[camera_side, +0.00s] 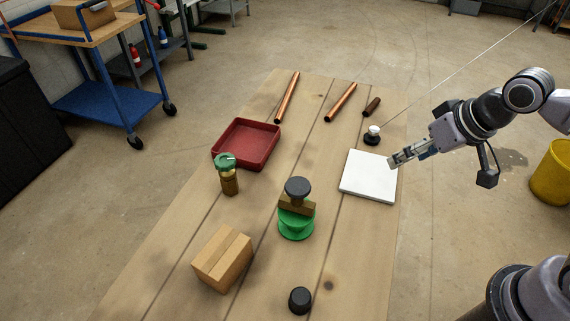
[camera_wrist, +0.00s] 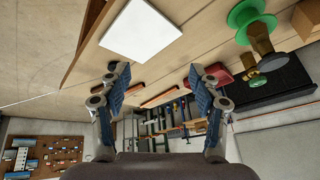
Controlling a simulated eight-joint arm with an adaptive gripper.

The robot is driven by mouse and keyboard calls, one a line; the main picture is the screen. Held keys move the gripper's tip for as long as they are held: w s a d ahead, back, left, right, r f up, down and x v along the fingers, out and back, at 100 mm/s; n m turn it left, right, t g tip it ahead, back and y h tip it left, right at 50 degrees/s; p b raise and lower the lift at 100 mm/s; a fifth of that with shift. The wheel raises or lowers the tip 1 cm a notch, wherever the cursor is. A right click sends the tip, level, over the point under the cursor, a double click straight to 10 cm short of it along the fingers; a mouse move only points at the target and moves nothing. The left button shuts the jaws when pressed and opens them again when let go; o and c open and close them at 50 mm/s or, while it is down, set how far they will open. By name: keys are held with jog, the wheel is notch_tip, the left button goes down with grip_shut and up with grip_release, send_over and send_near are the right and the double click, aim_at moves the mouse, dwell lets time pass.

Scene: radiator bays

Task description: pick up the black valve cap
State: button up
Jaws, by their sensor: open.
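My gripper (camera_side: 393,163) is open and empty above the right edge of the white plate, far from the cap. Its two spread fingers (camera_wrist: 162,78) show in the wrist view with nothing between them. A dark round knob (camera_side: 297,186) sits atop a brass piece on a green spool (camera_side: 296,224), and a small black piece with a white top (camera_side: 373,135) stands behind the plate.
The white plate (camera_side: 369,178) lies below my gripper. A red tray (camera_side: 270,143), a brass valve with green top (camera_side: 229,180), a cardboard box (camera_side: 222,258) and copper pipes (camera_side: 341,102) are on the table. The table's right front area (camera_side: 355,270) is clear.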

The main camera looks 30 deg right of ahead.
jog(key=s+a+f+g, duration=0.1)
jog(key=s+a+g, duration=0.15)
jog(key=a, duration=1.25)
jog(key=m+g+h, duration=0.1)
jog(key=m+g, duration=0.1)
jog(key=g, duration=0.1)
send_over(301, 296)
notch_tip(301, 296, down, 3)
jog(key=shift+f, duration=5.55)
jog(key=c, duration=0.9)
